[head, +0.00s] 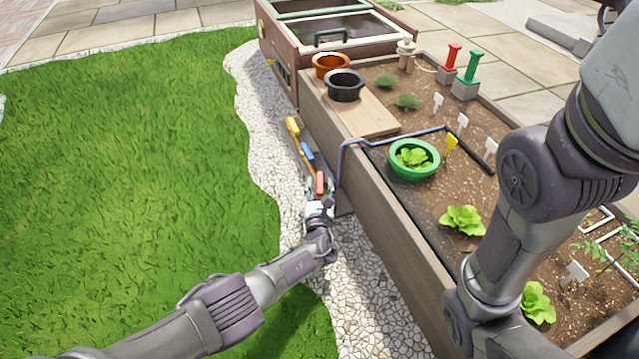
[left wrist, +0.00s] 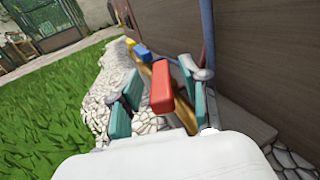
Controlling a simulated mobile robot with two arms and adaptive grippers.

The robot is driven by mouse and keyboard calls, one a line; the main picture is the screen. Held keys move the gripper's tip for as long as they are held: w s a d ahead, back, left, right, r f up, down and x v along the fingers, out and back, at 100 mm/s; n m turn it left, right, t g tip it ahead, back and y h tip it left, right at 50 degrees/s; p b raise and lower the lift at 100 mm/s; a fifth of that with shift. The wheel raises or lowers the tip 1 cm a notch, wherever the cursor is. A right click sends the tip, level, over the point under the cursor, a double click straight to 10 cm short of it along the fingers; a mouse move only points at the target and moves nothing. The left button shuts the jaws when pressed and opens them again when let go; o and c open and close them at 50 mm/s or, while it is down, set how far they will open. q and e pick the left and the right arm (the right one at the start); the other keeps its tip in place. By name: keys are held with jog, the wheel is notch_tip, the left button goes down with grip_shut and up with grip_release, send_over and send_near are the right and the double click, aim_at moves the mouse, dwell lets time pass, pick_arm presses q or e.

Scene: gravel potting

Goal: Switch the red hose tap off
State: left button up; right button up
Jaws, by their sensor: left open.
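The red hose tap handle (head: 320,183) is on a brass-coloured pipe along the outer side of the wooden planter, the nearest of three coloured handles. It also shows in the left wrist view (left wrist: 161,88) as a red block. My left gripper (head: 319,201) is open at the red handle. In the left wrist view its teal finger pads (left wrist: 163,106) stand either side of the red handle, with gaps showing on both sides. How far the handle reaches between the pads is hard to tell. My right arm crosses the planter at the right; its gripper is out of view.
The blue handle (head: 307,153) and yellow handle (head: 292,126) are farther along the pipe. The planter wall (head: 375,225) stands close on the right. A blue hose (head: 343,150) runs over its edge. Gravel (head: 262,105) and open lawn (head: 130,160) are at the left.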

aim_at(320, 186)
pick_arm(q)
jog(key=shift+r, duration=4.95)
